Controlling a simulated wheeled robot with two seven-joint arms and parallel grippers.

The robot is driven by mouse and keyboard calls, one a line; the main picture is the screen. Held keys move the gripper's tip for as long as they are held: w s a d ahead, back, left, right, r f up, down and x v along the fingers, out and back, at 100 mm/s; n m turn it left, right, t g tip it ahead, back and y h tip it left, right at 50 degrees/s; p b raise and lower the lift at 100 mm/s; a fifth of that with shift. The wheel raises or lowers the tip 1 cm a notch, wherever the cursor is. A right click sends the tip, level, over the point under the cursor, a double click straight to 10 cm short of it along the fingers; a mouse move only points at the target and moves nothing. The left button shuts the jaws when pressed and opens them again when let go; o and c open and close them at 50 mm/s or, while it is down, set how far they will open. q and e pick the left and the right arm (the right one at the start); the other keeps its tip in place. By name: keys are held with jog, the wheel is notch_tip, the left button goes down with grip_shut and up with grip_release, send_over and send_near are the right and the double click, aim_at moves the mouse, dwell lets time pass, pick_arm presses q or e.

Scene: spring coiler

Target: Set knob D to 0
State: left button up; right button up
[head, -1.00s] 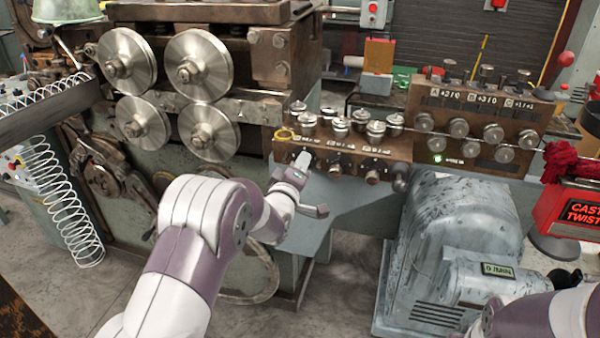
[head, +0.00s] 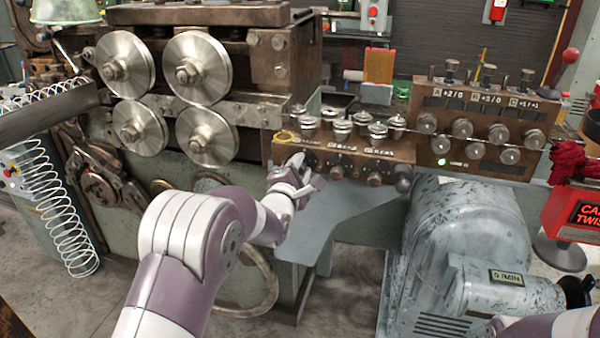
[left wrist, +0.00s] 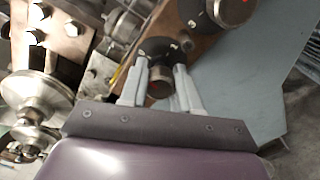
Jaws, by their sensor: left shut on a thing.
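The lower brown control box (head: 405,152) carries a row of dark knobs under small labels that I cannot read surely. My left gripper (head: 307,166) is at the leftmost knob of this row and mostly hides it in the head view. In the left wrist view my left gripper (left wrist: 160,82) has its two grey fingers on either side of that knob (left wrist: 158,90), shut on it. The knob has a reddish-brown face and a dark dial with white marks behind it. I cannot read its setting.
A neighbouring knob (left wrist: 232,12) sits close by, up and right in the left wrist view. The upper box (head: 480,105) has displays marked A, B and C. Metal rollers (head: 203,68) stand left. A blue-grey motor housing (head: 450,230) lies below right.

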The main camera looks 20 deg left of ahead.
pick_arm(q)
jog(key=shift+f+n, duration=0.1)
jog(key=shift+n, duration=0.7)
jog(key=o, duration=1.1)
jog(key=shift+c, duration=0.2)
jog(key=s+b, duration=0.1)
jog(key=s, duration=1.1)
jog(key=shift+s+a, duration=0.25)
jog(key=shift+s, duration=0.15)
